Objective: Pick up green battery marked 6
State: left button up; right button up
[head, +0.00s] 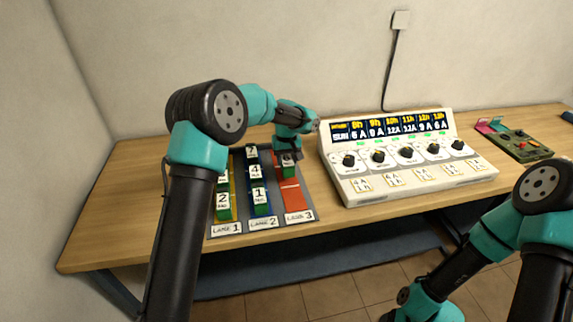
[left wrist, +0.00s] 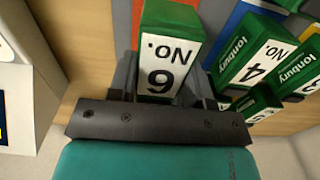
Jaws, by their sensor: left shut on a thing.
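The green battery marked 6 (left wrist: 172,35) shows upside down in the left wrist view, between the fingers of my left gripper (left wrist: 165,98). In the head view this battery (head: 289,172) is at the far part of the red lane 3 strip (head: 296,198), partly hidden by my left gripper (head: 288,155), which comes down over it. My left gripper is shut on the battery. I cannot tell whether its base touches the strip. My right arm is at the lower right of the head view, and its gripper is out of the picture.
Lane 2 holds several green batteries, including those marked 1 (head: 260,201) and 4 (head: 255,172). Lane 1 holds a battery marked 2 (head: 223,205) and others behind it. A white console (head: 400,170) with knobs stands close right of lane 3. The near part of lane 3 is bare.

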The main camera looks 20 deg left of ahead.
pick_arm(q)
jog(key=s+d+r, duration=0.1)
jog(key=s+d, duration=0.1)
jog(key=s, duration=0.5)
jog(key=s+d, duration=0.2)
jog(key=s, duration=0.6)
jog(key=shift+s+d+r, duration=0.2)
jog(key=shift+d+r, duration=0.05)
jog(key=shift+r, duration=0.15)
jog(key=shift+a, duration=0.1)
